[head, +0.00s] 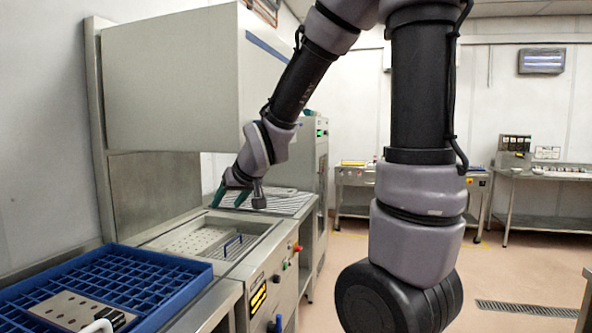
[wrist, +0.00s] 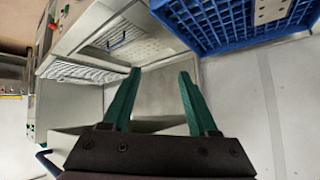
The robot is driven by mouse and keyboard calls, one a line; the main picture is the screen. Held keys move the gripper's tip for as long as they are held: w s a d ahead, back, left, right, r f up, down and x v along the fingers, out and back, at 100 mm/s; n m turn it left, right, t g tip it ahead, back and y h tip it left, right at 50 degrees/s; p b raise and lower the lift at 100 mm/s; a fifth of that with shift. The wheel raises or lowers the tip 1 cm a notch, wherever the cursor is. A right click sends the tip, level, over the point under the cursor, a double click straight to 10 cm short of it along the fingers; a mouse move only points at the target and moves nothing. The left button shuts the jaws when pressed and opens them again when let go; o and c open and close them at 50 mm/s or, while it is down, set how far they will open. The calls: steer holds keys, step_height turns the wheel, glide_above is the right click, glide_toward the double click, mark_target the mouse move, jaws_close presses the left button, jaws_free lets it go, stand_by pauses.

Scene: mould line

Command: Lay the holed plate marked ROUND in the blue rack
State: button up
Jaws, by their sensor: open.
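A metal holed plate (head: 68,309) lies in the near part of the blue rack (head: 150,262), with a dark label and a pale handle. The wrist view also shows the rack (wrist: 215,22) and a holed plate (wrist: 268,11) on it. Another holed metal sheet (head: 192,240) with a blue handle (head: 233,243) lies in the sunken basin of the machine. I cannot read a mark on either, so I cannot tell which is ROUND. My gripper (head: 231,196) has green fingers and is open and empty, above the far side of the basin. The wrist view shows the spread fingers (wrist: 160,73).
A large grey hood (head: 185,80) hangs over the basin. A slatted drain shelf (head: 285,203) lies beyond it. The machine front carries a red button (head: 297,248). Benches (head: 540,175) stand at the back right. The floor (head: 510,265) at right is clear around a drain grate.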

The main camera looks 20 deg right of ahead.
steer(key=s+d+r+m+g, duration=0.1)
steer(key=s+d+r+m, duration=0.1)
steer(key=s+d+r, duration=0.3)
steer(key=s+d+r+m+g, duration=0.1)
steer(key=s+d+r+m, duration=0.2)
steer(key=s, duration=1)
step_height(320, 180, up, 2)
steer(key=shift+s+d+m+h, duration=0.3)
steer(key=shift+d+h, duration=0.1)
steer(key=shift+d, duration=0.85)
steer(key=shift+w, duration=0.1)
